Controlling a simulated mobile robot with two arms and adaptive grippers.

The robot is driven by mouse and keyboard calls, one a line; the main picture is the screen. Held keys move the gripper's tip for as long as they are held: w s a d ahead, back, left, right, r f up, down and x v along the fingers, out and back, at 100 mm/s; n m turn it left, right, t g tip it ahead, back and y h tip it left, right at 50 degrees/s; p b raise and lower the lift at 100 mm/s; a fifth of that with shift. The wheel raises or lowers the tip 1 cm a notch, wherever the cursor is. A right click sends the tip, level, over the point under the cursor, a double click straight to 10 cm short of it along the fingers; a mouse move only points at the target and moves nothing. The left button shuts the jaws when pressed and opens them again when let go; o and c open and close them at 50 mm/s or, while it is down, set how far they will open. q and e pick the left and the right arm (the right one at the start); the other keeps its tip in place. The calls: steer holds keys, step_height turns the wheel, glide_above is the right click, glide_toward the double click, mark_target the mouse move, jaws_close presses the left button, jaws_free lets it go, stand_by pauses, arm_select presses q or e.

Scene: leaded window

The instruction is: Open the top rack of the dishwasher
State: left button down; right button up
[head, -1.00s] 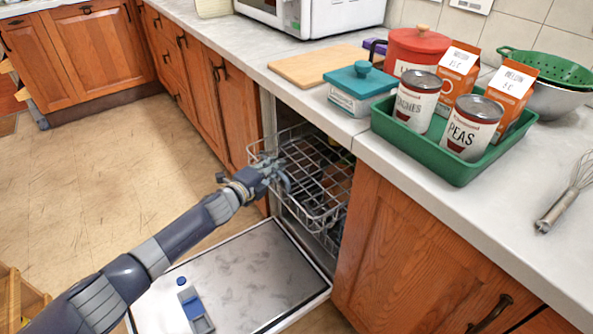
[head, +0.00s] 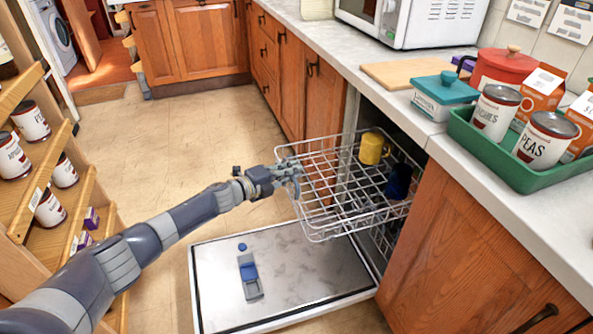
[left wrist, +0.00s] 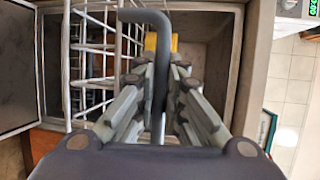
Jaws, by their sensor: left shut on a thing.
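The dishwasher's top rack (head: 335,212) is a white wire basket, slid well out of the cabinet over the lowered door (head: 300,283). A yellow mug (head: 371,148) and a dark blue mug (head: 398,181) stand in it toward the back. My left gripper (head: 290,172) is at the rack's front left edge, shut on its wire rim. In the left wrist view the rack's wires (left wrist: 95,60) show at the left, and the gripper's fingers (left wrist: 160,95) close around a bar. Part of the yellow mug (left wrist: 152,42) shows beyond. My right gripper is not in view.
The lower rack (head: 385,240) is inside the dishwasher. A green tray (head: 500,155) with cans and cartons sits on the counter. A wooden shelf (head: 60,180) with cans stands at the left. The floor (head: 190,130) between is clear.

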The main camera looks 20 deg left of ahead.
arm_select(q)
steer(key=shift+a, duration=0.1)
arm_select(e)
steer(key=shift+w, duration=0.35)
arm_select(q)
steer(key=c, duration=1.9)
jaws_free()
steer(key=shift+c, duration=0.2)
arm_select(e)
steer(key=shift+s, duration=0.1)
arm_select(q)
steer(key=shift+s, duration=0.1)
steer(key=v, duration=1.2)
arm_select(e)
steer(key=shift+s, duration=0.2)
